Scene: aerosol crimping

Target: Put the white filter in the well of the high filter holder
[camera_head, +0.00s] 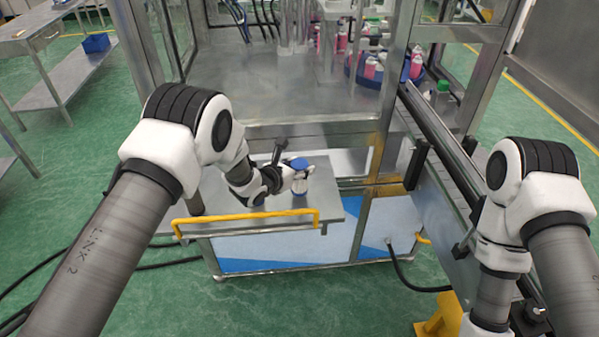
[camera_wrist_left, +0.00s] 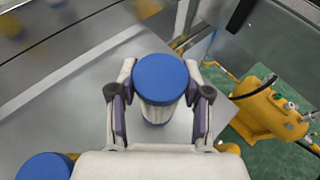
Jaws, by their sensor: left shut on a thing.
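The white filter (camera_head: 299,200) with a blue cap is held upright in my left gripper (camera_head: 299,178), over the steel side table (camera_head: 240,208). In the left wrist view the blue cap (camera_wrist_left: 160,79) of this filter fills the space between the two fingers of my left gripper (camera_wrist_left: 159,100), which are shut on its sides. I cannot tell whether its base touches the table. I cannot clearly pick out the high filter holder or its well. My right gripper does not show; only its arm is in the head view.
A yellow handrail (camera_head: 245,217) runs along the table's front edge. Another round blue top (camera_wrist_left: 45,166) lies at the lower left of the wrist view. A yellow cylindrical fitting (camera_wrist_left: 268,108) stands beyond the table edge. The machine frame (camera_head: 290,132) rises behind the table.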

